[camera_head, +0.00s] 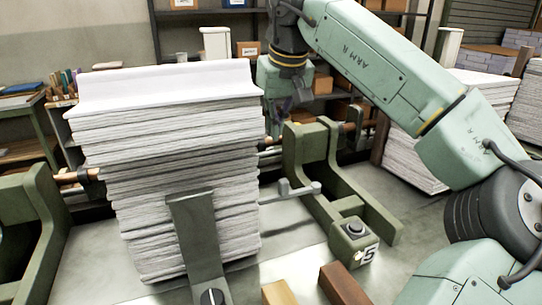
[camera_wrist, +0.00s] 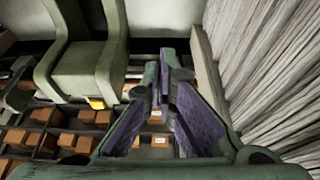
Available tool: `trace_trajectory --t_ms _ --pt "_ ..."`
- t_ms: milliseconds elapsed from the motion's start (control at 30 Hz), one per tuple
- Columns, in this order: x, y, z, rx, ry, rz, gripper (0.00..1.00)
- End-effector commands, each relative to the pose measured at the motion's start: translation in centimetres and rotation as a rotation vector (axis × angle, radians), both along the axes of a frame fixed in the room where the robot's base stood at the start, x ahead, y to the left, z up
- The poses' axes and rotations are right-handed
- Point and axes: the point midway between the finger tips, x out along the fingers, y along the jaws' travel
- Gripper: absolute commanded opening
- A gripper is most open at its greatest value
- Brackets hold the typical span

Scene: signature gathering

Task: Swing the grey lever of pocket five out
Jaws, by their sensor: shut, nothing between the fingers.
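The grey lever (camera_head: 290,190) is a short bar in the head view. It sticks out leftward from the green frame (camera_head: 345,195) of the pocket labelled 5 (camera_head: 368,255) toward the tall paper stack (camera_head: 170,160). Its rounded end is at the right, by the frame. My gripper (camera_head: 276,128) hangs downward above and behind the lever, beside the stack's upper right edge, apart from the lever. In the wrist view its purple-padded fingers (camera_wrist: 171,68) meet at the tips with nothing between them. I cannot make out the lever in the wrist view.
The stack also fills the right side of the wrist view (camera_wrist: 270,65), close to my fingers. A green frame part (camera_wrist: 85,65) stands at the left there. A copper-coloured rail (camera_head: 350,127) runs behind the frame. Shelves with boxes (camera_head: 248,50) stand farther back.

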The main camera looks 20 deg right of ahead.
Motion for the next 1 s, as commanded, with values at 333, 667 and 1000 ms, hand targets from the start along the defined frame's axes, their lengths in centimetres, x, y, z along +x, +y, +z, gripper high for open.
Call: trace_trajectory --t_ms 333,667,1000 --pt "0.2 0.0 -0.7 0.006 0.000 -0.001 0.00" --pt "2.2 0.2 -6.7 0.007 0.000 0.001 0.00" --pt "0.8 0.0 -10.0 0.005 -0.004 -0.002 0.00"
